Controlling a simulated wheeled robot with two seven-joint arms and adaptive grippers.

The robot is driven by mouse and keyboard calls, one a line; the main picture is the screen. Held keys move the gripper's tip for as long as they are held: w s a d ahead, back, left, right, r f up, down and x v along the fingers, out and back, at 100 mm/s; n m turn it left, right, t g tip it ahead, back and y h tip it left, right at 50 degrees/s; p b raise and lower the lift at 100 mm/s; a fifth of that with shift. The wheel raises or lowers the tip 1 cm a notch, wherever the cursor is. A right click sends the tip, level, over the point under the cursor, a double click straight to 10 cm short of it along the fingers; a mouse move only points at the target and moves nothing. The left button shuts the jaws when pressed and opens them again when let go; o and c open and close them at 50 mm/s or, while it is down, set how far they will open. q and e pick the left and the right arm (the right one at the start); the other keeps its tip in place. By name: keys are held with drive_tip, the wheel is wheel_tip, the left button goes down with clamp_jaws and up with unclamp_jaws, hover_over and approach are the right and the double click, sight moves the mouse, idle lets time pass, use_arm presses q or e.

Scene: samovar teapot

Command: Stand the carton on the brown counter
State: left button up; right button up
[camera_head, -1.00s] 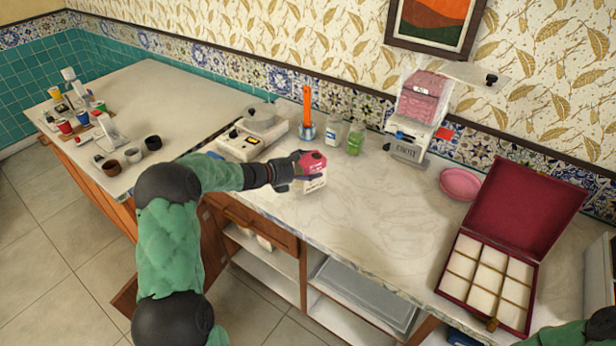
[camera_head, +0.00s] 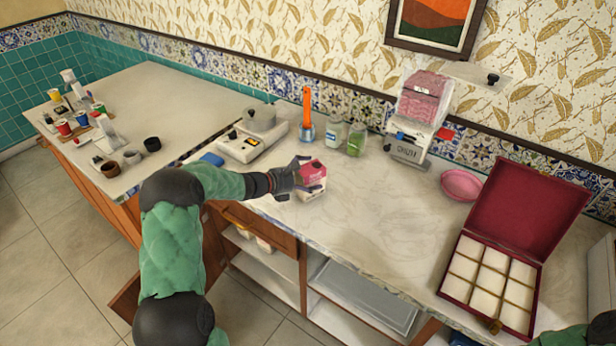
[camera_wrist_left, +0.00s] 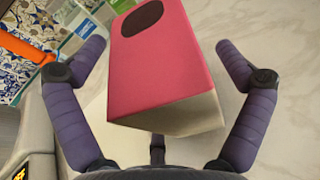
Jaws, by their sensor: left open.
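The carton (camera_head: 311,174), pink on top with pale lower sides, stands on the light marble top of the brown wooden-fronted counter (camera_head: 375,225), near its front edge. It looks upright. My left gripper (camera_head: 299,174) is open at the carton's left side, with its fingers spread about it. In the left wrist view, the carton (camera_wrist_left: 160,65) shows its pink face with a dark oval and a pale side. It lies between the spread purple fingers of the left gripper (camera_wrist_left: 160,52), with visible gaps on both sides. My right gripper is out of view.
A white appliance with a grey pot (camera_head: 260,118), an orange-handled item (camera_head: 307,110) and jars (camera_head: 356,139) stand behind the carton. Counter between carton and box is clear.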

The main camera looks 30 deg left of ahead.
use_arm(q)
drive_tip(key=shift+r, duration=0.2)
drive_tip(key=p+v, duration=0.3)
drive_tip(key=v, duration=0.9)
idle(1.0)
